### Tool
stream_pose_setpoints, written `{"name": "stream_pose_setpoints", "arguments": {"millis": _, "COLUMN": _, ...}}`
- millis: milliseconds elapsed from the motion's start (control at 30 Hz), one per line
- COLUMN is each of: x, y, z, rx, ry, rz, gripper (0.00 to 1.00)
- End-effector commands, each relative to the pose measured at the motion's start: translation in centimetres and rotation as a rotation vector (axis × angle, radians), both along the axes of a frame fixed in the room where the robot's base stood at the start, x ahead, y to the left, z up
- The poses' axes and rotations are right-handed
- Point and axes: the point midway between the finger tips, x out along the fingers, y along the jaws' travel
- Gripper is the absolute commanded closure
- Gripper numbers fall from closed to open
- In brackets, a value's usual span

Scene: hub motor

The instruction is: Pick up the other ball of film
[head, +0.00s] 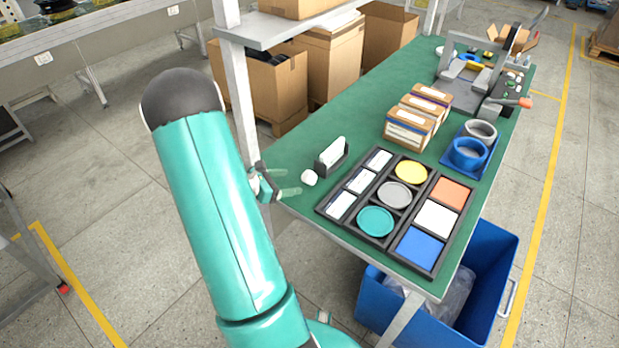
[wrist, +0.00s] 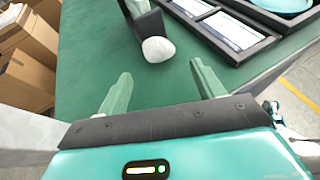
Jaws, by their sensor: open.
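A small white ball of film (head: 309,178) lies on the green table near its left edge, in front of a dark card holder. In the wrist view the ball (wrist: 158,49) sits ahead of my gripper, against or very near the holder's end. My gripper (wrist: 160,82) is open and empty, with its two pale green fingers apart and the ball beyond them, between their lines. In the head view my gripper (head: 290,192) is at the table's left edge, just short of the ball and partly hidden by my arm.
The dark holder (head: 332,160) with white cards stands right behind the ball. A black tray (head: 329,208) with coloured compartments lies to the right. A blue bin (head: 500,262) with clear film inside stands below the table. A shelf post (head: 240,100) rises beside my arm.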

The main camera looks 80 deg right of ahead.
Motion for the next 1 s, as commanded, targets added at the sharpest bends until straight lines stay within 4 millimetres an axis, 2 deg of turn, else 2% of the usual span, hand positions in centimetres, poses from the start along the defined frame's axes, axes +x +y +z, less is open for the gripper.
{"name": "stream_pose_setpoints", "arguments": {"millis": 267, "x": -1.7, "y": -1.6, "z": -0.8, "rx": 0.000, "ry": -0.002, "rz": -0.002, "gripper": 0.32}}
{"name": "stream_pose_setpoints", "arguments": {"millis": 567, "x": -4.4, "y": -4.4, "z": -1.9, "rx": 0.000, "ry": -0.002, "rz": -0.002, "gripper": 0.32}}
{"name": "stream_pose_setpoints", "arguments": {"millis": 867, "x": -4.7, "y": -4.7, "z": -2.0, "rx": -0.002, "ry": -0.003, "rz": 0.001, "gripper": 0.32}}
{"name": "stream_pose_setpoints", "arguments": {"millis": 1000, "x": -4.7, "y": -4.7, "z": -2.0, "rx": -0.002, "ry": -0.003, "rz": 0.000, "gripper": 0.60}}
